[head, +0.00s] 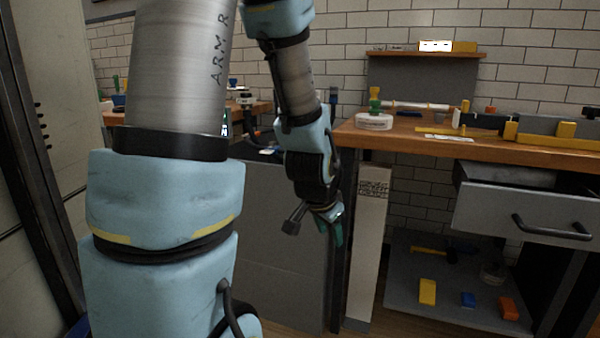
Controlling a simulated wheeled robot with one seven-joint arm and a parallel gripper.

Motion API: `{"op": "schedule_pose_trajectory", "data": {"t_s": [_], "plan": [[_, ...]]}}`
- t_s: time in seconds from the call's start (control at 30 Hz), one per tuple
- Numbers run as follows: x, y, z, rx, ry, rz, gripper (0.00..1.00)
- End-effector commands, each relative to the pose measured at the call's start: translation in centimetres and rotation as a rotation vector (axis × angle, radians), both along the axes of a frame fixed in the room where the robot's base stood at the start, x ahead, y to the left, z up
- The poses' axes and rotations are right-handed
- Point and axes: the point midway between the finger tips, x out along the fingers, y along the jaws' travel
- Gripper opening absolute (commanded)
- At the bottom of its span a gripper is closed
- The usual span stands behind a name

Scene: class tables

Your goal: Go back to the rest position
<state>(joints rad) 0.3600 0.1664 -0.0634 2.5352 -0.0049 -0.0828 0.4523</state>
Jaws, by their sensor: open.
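My gripper (334,228) is at the end of my light blue and grey arm, near the middle of the head view. It points downward, lower than the wooden table top and to the left of the open drawer. Its fingers show small and dark teal. I see nothing held between them. It appears apart from the table and the drawer.
A wooden table (400,144) on the right carries several small items. Its grey drawer (525,215) stands open. Yellow, blue and orange blocks lie on the grey lower shelf (455,300). A pale upright panel (366,250) stands behind my gripper. Another table is at the back left.

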Motion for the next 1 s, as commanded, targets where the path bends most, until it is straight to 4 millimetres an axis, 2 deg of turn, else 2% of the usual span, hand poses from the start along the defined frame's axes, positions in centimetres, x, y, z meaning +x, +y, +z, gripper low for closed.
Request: {"op": "schedule_pose_trajectory", "data": {"t_s": [0.03, 0.1, 0.2, 0.37, 0.4, 0.67, 0.9, 1.0], "plan": [[-0.5, 2.8, 0.1, -0.006, 0.063, 0.119, 0.48], [-1.6, 5.8, 0.1, -0.015, 0.154, 0.274, 0.48], [-3.6, 9.5, 0.4, -0.027, 0.265, 0.477, 0.48], [-7.3, 14.0, 1.2, -0.042, 0.420, 0.775, 0.48], [-7.0, 13.6, 2.8, -0.039, 0.413, 0.753, 0.48], [-7.0, 13.4, 8.2, -0.037, 0.411, 0.744, 0.48], [-6.9, 13.4, 15.2, -0.037, 0.410, 0.742, 0.48], [-6.9, 13.4, 17.4, -0.038, 0.411, 0.742, 0.48]]}}
